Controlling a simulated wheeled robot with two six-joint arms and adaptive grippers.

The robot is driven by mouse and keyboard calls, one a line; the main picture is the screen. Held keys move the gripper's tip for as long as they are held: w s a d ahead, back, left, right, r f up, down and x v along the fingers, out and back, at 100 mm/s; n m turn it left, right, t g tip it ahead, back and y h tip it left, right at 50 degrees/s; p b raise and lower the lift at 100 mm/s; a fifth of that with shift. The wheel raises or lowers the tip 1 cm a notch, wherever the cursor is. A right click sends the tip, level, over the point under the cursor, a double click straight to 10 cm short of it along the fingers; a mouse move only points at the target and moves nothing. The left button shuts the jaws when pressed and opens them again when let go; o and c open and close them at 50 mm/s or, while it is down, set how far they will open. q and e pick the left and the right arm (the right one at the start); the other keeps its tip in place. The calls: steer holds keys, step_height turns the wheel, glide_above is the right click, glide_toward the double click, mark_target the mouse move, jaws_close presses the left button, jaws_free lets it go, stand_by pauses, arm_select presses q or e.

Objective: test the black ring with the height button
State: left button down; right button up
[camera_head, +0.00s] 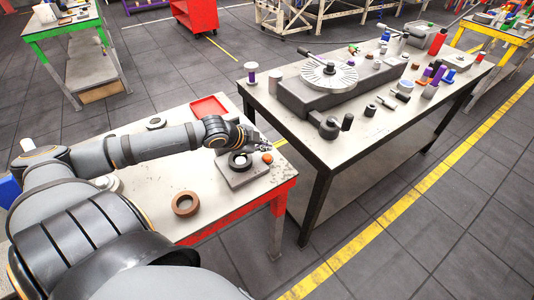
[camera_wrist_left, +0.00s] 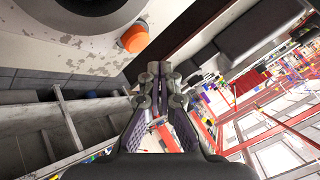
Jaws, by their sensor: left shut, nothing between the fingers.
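My left gripper (camera_head: 262,142) is shut and empty; it hangs above the far side of the red-edged table. Its closed fingertips show in the left wrist view (camera_wrist_left: 160,70). A black ring (camera_head: 238,165) lies on a grey plate (camera_head: 235,181), just below and nearer than the gripper; part of the ring also shows at the top left of the left wrist view (camera_wrist_left: 88,30). An orange button (camera_head: 267,158) sits at the right of the plate, close below the fingertips; it also shows in the left wrist view (camera_wrist_left: 134,38). My right gripper is not in view.
The table (camera_head: 150,195) also holds a brown ring (camera_head: 186,205), a grey ring (camera_head: 155,123) and a red tray (camera_head: 209,107). A second bench to the right carries a round dial plate (camera_head: 328,75) and many small parts. A gap separates the tables.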

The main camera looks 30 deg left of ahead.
mark_target(265, 157)
arm_select(q)
step_height(265, 157, up, 4)
steer(key=p, duration=0.3)
steer(key=shift+f, duration=0.2)
